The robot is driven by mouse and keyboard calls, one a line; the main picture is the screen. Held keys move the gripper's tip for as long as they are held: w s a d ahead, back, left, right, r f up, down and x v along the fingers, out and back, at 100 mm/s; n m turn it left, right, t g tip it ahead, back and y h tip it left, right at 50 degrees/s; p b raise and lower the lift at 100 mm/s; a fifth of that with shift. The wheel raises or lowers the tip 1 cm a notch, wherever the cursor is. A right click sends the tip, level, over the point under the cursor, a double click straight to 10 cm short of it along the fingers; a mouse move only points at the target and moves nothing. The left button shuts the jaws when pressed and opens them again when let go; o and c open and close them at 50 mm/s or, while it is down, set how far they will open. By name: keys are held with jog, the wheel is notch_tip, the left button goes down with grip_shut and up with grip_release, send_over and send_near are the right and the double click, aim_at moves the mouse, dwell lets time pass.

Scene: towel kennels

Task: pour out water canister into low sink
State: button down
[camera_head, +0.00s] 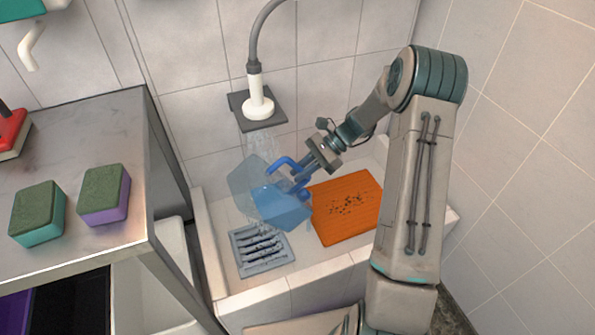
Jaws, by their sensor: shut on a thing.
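The water canister (268,195) is translucent with blue water inside and a blue handle. It is tilted over the low sink (233,292). My gripper (300,180) is shut on the canister's handle; the fingertips are partly hidden by it. Thin streaks of water show around the canister, below the shower head (258,107). I cannot tell whether any of it comes out of the canister. A grey drain grate (262,262) lies in the sink, below the canister.
An orange board with dark specks (347,207) lies in the sink to the right of the grate. On the left, a counter (70,150) holds two sponges (104,194) and a red item (12,130). Tiled walls (520,120) close in the sink at the back and right.

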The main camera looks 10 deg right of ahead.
jog(key=shift+w+d+r+y, duration=0.15)
jog(key=shift+d+r+y, duration=0.15)
jog(key=shift+d+y, duration=0.25)
jog(key=shift+w+d+g+y, duration=0.25)
jog(key=shift+d+g+y, duration=0.05)
jog(key=shift+d+y, duration=0.7)
jog(key=shift+w+d+g+y, duration=0.3)
jog(key=shift+d+y, duration=0.55)
jog(key=shift+y, duration=0.2)
jog(key=shift+s, duration=0.1)
